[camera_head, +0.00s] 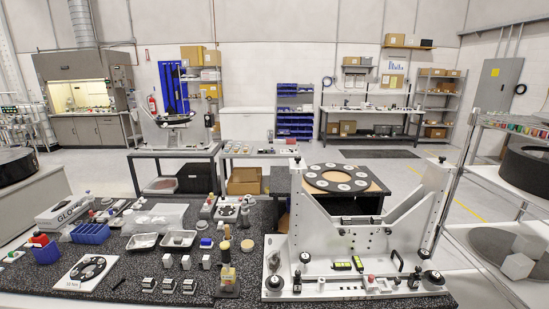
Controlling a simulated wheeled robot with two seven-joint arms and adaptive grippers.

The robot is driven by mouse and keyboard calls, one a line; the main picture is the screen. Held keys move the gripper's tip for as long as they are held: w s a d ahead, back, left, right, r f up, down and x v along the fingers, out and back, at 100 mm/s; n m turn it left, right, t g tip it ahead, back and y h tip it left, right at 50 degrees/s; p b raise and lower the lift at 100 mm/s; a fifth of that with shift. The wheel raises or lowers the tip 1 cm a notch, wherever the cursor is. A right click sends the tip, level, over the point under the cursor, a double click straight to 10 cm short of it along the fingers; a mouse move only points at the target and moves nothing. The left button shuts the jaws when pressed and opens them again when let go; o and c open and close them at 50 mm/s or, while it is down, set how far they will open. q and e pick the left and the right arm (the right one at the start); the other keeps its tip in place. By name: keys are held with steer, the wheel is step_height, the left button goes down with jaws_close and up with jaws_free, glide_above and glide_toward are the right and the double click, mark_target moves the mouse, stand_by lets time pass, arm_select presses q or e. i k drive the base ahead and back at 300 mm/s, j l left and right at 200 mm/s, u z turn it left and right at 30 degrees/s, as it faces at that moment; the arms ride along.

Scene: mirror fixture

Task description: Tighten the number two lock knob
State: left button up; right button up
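The white mirror fixture (345,240) stands on the dark speckled table at the right of centre. Any number marks are too small to read, so I cannot tell which is the number two lock knob. Neither of my grippers shows in this view.
A blue bin (91,233), metal trays (179,240), a white card with a dark ring (87,271) and several small blocks cover the table left of the fixture. A bottle-like item (228,278) stands close to its left. A wire shelf (500,230) is at the right.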

mark_target(435, 277)
steer(key=z, duration=1.4)
steer(key=j+z, duration=0.3)
